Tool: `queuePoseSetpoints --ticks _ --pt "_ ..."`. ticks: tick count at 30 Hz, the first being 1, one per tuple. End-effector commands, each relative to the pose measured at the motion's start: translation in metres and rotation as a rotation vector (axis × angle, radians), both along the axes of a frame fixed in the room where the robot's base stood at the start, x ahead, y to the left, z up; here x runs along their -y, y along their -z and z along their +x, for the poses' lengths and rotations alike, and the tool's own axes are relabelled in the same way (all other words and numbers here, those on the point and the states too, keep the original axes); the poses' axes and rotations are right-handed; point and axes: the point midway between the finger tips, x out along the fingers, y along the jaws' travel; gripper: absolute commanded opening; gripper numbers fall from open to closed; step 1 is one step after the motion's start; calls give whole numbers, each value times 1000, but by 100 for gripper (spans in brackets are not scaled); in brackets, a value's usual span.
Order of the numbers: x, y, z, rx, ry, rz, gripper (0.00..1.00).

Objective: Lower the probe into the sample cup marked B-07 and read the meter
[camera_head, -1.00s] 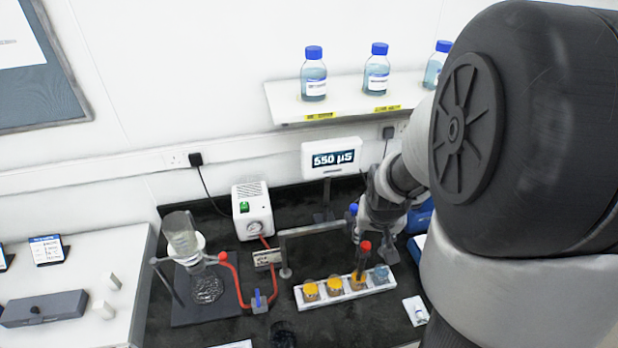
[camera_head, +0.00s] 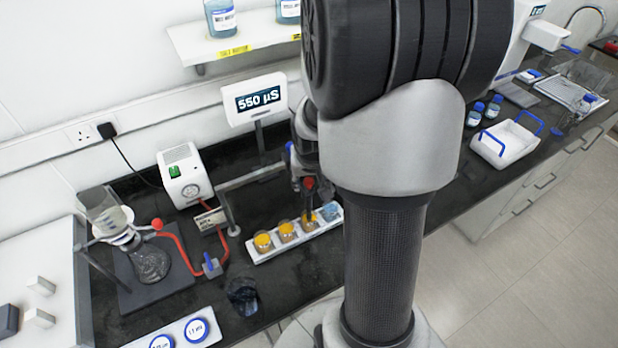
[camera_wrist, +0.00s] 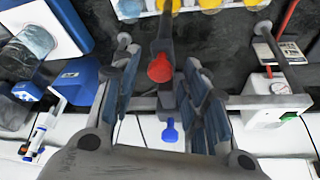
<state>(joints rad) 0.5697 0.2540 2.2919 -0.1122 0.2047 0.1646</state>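A white rack (camera_head: 262,256) holds a row of cups, three with yellow contents and a bluish one (camera_head: 330,211) at the right end. Their marks are too small to read, so I cannot pick out B-07. A dark probe with a red top (camera_head: 309,183) stands upright over the third yellow cup (camera_head: 308,221); its lower end is hard to see. The meter (camera_head: 258,98) reads 550 µS. My gripper (camera_wrist: 160,70) is open, with its fingers on either side of the red top (camera_wrist: 160,69) and gaps visible on both sides. In the head view my arm partly hides it.
A blue-topped piece (camera_wrist: 170,131) stands close beside the probe. A flask stand with red tubing (camera_head: 180,250) and a white pump box (camera_head: 185,177) are left of the rack. A dark glass (camera_head: 242,295) stands in front.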

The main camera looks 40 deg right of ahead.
Motion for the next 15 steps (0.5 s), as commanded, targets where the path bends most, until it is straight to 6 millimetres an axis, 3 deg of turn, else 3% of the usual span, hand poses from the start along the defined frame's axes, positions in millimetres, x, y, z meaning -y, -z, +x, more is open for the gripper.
queuePoseSetpoints --ticks 15 --pt "0 0 0 0 0 0 4"
